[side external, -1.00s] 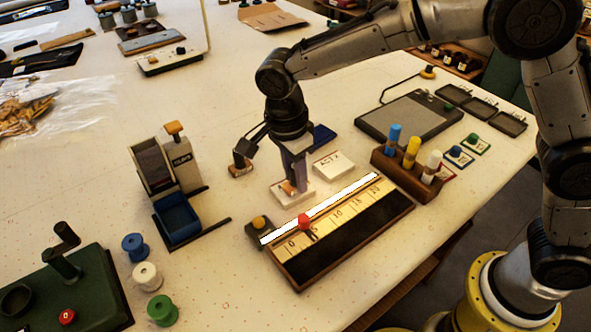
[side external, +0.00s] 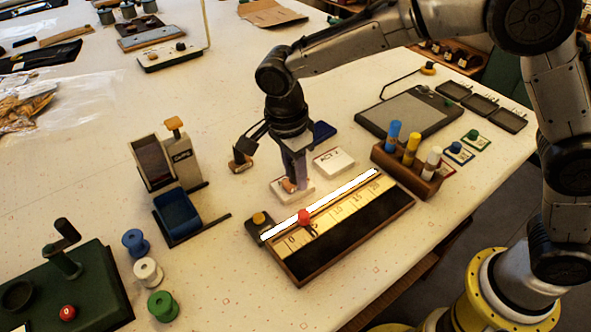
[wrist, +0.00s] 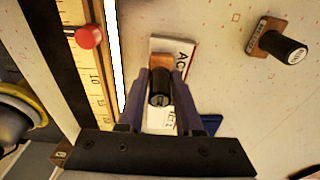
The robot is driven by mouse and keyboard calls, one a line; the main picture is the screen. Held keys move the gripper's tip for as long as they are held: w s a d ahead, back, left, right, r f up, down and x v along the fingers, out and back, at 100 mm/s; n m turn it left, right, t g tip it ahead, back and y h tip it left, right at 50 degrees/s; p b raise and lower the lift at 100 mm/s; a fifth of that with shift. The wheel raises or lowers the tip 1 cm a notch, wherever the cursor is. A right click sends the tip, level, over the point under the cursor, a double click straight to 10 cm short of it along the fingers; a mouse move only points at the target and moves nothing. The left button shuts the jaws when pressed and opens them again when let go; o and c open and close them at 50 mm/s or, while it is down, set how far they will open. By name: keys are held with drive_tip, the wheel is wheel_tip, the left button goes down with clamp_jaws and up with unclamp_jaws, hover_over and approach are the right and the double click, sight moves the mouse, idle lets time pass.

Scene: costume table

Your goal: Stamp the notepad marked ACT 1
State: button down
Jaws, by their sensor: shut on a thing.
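My gripper (side external: 294,178) is shut on a stamp with a dark round handle (wrist: 160,98) and a wooden base (wrist: 161,61). It holds the stamp upright over a white notepad (side external: 305,194), with the base at the pad's top; whether it presses on it is hard to tell. In the wrist view this notepad (wrist: 163,44) shows letters starting "AC", partly hidden. A second white notepad (side external: 334,163) lies just behind it to the right, marked "ACT" and a digit too small to be sure of. A second stamp (side external: 240,164) stands to the left, also in the wrist view (wrist: 276,40).
A long wooden ruler block (side external: 345,235) with a red knob (side external: 304,217) lies close in front of the notepads. A blue object (side external: 323,131) is behind my gripper. A wooden rack (side external: 400,178) of coloured tubes stands right; a blue-tray dispenser (side external: 178,216) stands left.

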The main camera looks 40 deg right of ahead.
drive_tip(key=shift+f, duration=0.35)
idle(0.7)
drive_tip(key=shift+r, duration=0.1)
drive_tip(key=shift+r, duration=3.45)
